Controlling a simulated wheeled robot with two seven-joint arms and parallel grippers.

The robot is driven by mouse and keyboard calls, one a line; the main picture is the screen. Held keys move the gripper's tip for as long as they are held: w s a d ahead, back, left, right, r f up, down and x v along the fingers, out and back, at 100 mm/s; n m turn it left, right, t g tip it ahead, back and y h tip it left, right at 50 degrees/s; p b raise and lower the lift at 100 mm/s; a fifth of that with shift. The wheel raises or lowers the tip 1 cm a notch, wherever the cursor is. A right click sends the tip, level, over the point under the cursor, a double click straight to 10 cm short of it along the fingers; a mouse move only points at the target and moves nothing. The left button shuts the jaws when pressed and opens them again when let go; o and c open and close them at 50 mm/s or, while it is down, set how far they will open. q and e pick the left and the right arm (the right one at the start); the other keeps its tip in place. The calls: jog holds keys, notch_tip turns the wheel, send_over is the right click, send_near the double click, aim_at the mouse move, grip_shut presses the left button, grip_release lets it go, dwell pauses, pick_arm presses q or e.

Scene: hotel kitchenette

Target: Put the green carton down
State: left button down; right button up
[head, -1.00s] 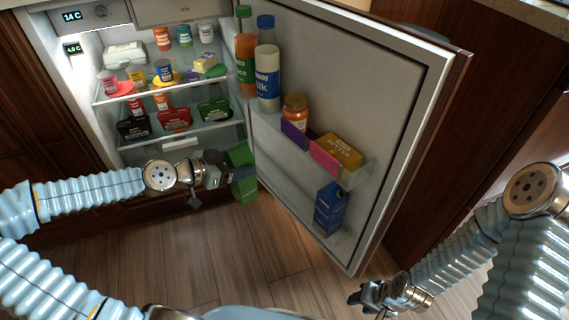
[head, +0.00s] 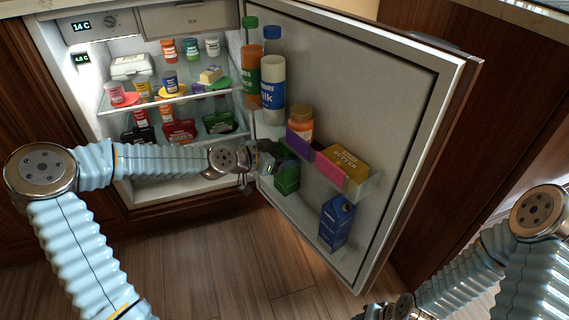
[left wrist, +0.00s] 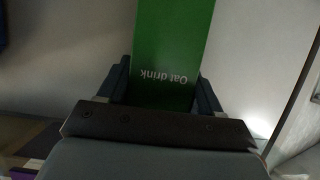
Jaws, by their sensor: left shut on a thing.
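The green carton (head: 287,177) is at the lower shelf of the open fridge door, left of the blue carton (head: 337,221). My left gripper (head: 268,158) is shut on it from the left. In the left wrist view the green carton (left wrist: 172,50), lettered "Oat drink", sits between the two fingers of my left gripper (left wrist: 163,88). I cannot tell whether its base touches the door shelf (head: 305,228). My right gripper (head: 378,311) is at the bottom edge, partly cut off, and its jaws are not clear.
The fridge door (head: 385,120) stands wide open. Tall bottles (head: 271,80) stand at the upper left of the door. The floor (head: 230,250) is clear.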

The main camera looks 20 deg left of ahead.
pick_arm(q)
jog(key=shift+f, duration=1.6)
jog(key=shift+c, duration=0.9)
grip_release()
